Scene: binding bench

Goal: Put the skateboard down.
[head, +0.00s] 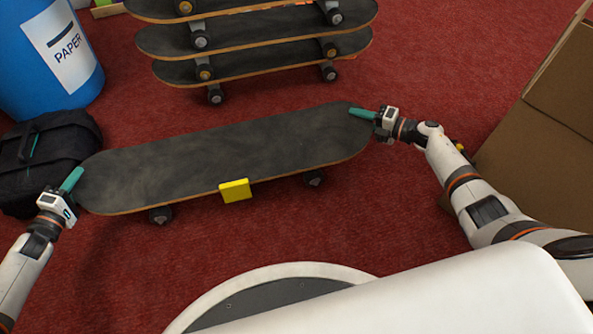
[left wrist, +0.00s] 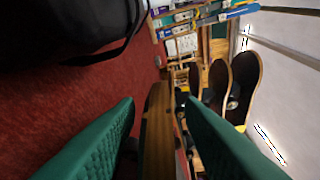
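A skateboard (head: 225,150) with a black top and thin wooden edge lies level or nearly so between my grippers, wheels down. A yellow block (head: 235,190) sits at its near edge. My left gripper (head: 72,181) is at the board's left end; in the left wrist view its green fingers (left wrist: 160,105) lie on either side of the board's wooden edge (left wrist: 158,130) and look shut on it. My right gripper (head: 362,113) has its green fingers at the right end and looks shut on it. A soft shadow suggests the board is off the floor; the exact height is unclear.
Several stacked skateboards (head: 255,40) stand behind. A blue paper bin (head: 30,85) and a black bag (head: 45,155) are at left, the bag close to my left gripper. Cardboard boxes (head: 530,150) stand at right. Red carpet (head: 300,225) is clear in front of the board.

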